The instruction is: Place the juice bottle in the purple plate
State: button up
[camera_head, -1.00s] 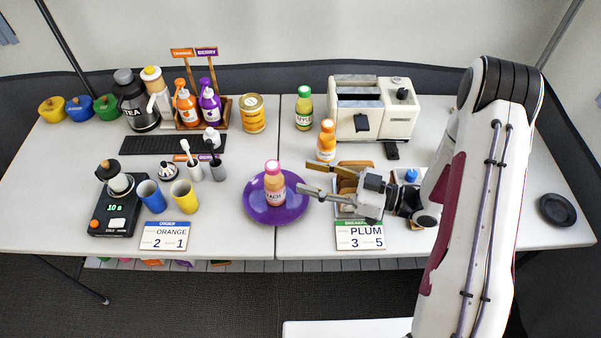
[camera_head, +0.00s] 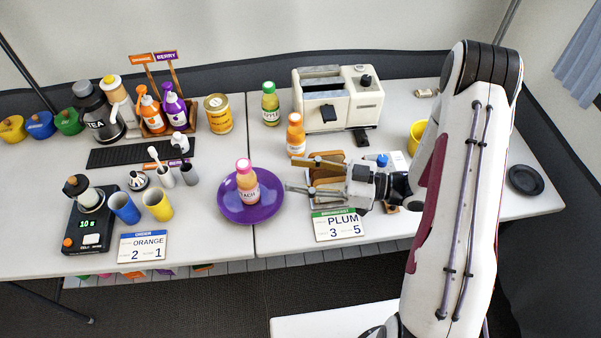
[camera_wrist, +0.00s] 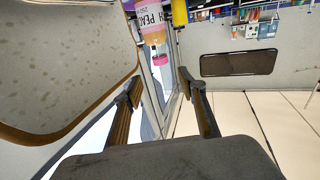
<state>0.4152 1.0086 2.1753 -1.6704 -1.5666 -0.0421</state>
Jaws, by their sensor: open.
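The juice bottle (camera_head: 246,186), a peach one with a pink cap, stands upright on the purple plate (camera_head: 229,207) in the head view. The plate lies at the middle front of the table. My gripper (camera_head: 289,174) is to the right of the bottle, with its fingers spread, empty, and pointing toward it. The fingertips look apart from the bottle. In the wrist view the bottle (camera_wrist: 154,28) appears upside down at the top, beyond the open fingers (camera_wrist: 165,97). The plate is not clearly seen there.
An orange bottle (camera_head: 296,134) and a green-capped bottle (camera_head: 270,104) stand behind the plate, near the toaster (camera_head: 337,99). A bread board (camera_head: 329,162) and PLUM card (camera_head: 339,226) are by my gripper. Blue (camera_head: 124,208) and yellow (camera_head: 158,205) cups stand left.

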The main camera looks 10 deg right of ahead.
dwell(0.3)
jog(key=w+d+r+m+t+h, duration=0.1)
jog(key=w+d+r+t+h, duration=0.1)
jog(key=w+d+r+h, duration=0.25)
jog(key=w+d+r+m+t+h, duration=0.1)
jog(key=w+d+t+h, duration=0.15)
jog(key=w+h, duration=0.4)
jog(key=s+d+r+m+h, duration=0.2)
jog(key=d+r+m+h, duration=0.35)
jog(key=d+r, duration=0.5)
jog(key=s+r+m+g+h, duration=0.2)
jog(key=s+r+m+h, duration=0.3)
jog(key=s, duration=0.7)
jog(key=s+a+m+g+y, duration=0.1)
jog(key=s+a+y, duration=0.1)
jog(key=s, duration=0.6)
jog(key=s+a+m+g+y, duration=0.1)
jog(key=s+a+y, duration=0.1)
jog(key=s+a, duration=0.3)
jog(key=s, duration=0.4)
jog(key=shift+s+a+r, duration=0.2)
jog(key=shift+s+r, duration=0.05)
jog(key=shift+r, duration=0.1)
